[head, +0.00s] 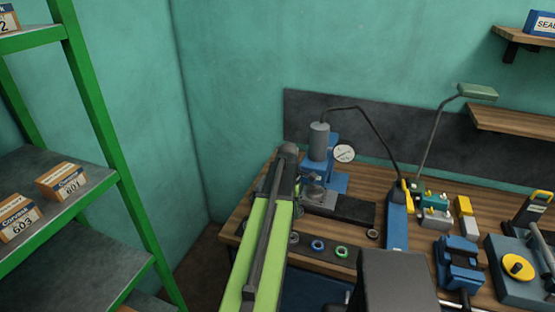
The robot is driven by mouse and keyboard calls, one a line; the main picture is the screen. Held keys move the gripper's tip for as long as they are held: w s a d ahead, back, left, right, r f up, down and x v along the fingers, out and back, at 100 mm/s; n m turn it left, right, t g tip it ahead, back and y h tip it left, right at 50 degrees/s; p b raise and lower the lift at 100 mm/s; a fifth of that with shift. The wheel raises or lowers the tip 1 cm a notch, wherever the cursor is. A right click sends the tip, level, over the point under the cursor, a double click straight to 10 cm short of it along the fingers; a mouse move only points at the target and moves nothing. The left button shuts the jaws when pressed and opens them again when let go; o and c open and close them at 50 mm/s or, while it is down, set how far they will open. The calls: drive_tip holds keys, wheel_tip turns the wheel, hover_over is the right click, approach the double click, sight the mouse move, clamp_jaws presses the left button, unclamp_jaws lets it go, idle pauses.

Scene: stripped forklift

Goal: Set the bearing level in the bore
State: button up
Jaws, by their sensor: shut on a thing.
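My green arm reaches up from the bottom to the press at the left end of the bench. My gripper (304,187) is small in view and partly covered by the arm. It is shut on a small grey piece, apparently the bearing (314,181), over the grey housing block (321,200) under the press. The bore is too small and too covered to make out. I cannot tell whether the bearing touches the block or sits level.
The blue press (335,181) with a grey cylinder (319,141) and a round gauge (344,153) stands close behind. Several rings lie on a dark strip (329,254) in front. A blue vise (459,263) and a blue machine (517,272) are at right. Green shelving (100,130) stands left.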

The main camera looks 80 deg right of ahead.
drive_tip(key=w+d+r+n+p, duration=0.1)
drive_tip(key=w+d+r, duration=0.15)
drive_tip(key=d, duration=0.35)
drive_tip(key=w+d+r+n+p, duration=0.1)
drive_tip(key=w+d+p, duration=0.1)
drive_tip(key=w+d, duration=0.35)
drive_tip(key=w+d+r+p, duration=0.1)
drive_tip(key=w+d+r, duration=0.1)
drive_tip(key=d, duration=0.6)
wheel_tip(320, 180, down, 7)
drive_tip(key=b, duration=0.6)
drive_tip(key=shift+s+a+r, duration=0.1)
drive_tip(key=shift+a+r, duration=0.05)
drive_tip(key=shift+r, duration=0.05)
drive_tip(key=shift+r, duration=0.1)
drive_tip(key=shift+f+b, duration=0.45)
drive_tip(key=shift+f, duration=0.05)
drive_tip(key=o, duration=2.1)
